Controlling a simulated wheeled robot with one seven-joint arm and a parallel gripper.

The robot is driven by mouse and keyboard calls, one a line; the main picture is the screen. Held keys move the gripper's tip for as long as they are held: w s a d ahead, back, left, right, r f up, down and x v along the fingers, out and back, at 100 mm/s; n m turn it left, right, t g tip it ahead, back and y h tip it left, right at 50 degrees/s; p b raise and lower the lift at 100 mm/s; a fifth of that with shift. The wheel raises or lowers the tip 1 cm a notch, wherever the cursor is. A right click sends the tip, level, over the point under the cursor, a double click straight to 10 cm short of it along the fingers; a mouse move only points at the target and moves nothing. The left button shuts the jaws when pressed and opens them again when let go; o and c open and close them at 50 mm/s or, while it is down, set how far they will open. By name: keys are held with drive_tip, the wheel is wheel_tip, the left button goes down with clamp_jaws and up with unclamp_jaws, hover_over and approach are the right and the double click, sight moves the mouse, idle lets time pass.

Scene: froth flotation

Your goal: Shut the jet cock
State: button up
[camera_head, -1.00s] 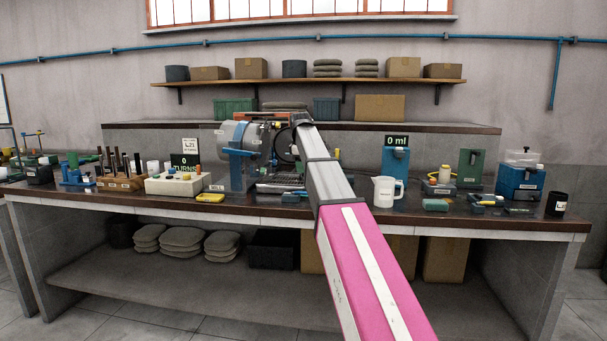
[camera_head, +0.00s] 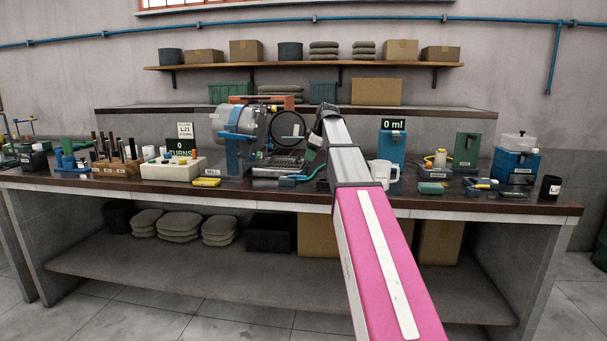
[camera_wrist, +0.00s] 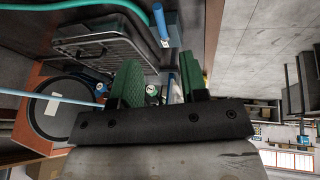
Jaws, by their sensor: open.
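I cannot pick out the jet cock for certain in either view. In the wrist view, a blue rod (camera_wrist: 160,22) with a white end stands beyond my fingers, and a small round white-and-green part (camera_wrist: 152,90) shows between them, partly hidden. My gripper (camera_wrist: 157,82) is open, with its two green finger pads apart and nothing clearly held. In the head view my gripper (camera_head: 314,143) is over the bench, right of the round black ring (camera_head: 288,128) and largely hidden by my arm.
A wire rack (camera_head: 280,163) lies below the ring, beside the blue-framed drum (camera_head: 238,125). A white mug (camera_head: 385,175) stands just right of my arm, partly hidden. A blue box (camera_head: 392,150) with a "0 ml" display is behind it. A yellow block (camera_head: 206,182) lies near the bench front.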

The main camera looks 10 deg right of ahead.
sight(298, 177)
drive_tip(key=x, duration=1)
drive_tip(key=shift+r, duration=0.1)
clamp_jaws()
